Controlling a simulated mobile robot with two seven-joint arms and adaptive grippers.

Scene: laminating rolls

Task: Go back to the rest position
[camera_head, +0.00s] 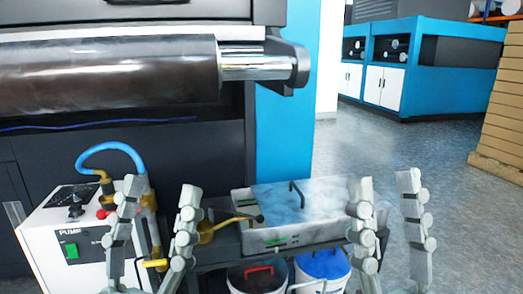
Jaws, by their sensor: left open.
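My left gripper (161,190) is at the lower left of the head view, with its two jointed grey fingers pointing up and spread apart. It is in front of the pump and a brass valve handle, and nothing shows held between its fingers. My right gripper (384,183) is at the lower right, also with its fingers up and well apart, and empty. It stands in front of the right end of a grey tray. Both wrists and arms are cut off by the lower edge of the picture.
A white pump box (75,255) with a blue hose (112,147) stands lower left. The grey tray (300,238) sits on a dark cart, with red-handled (257,284) and blue (322,264) buckets below. A large dark roller (110,75) spans the machine. Open floor (440,225) lies right.

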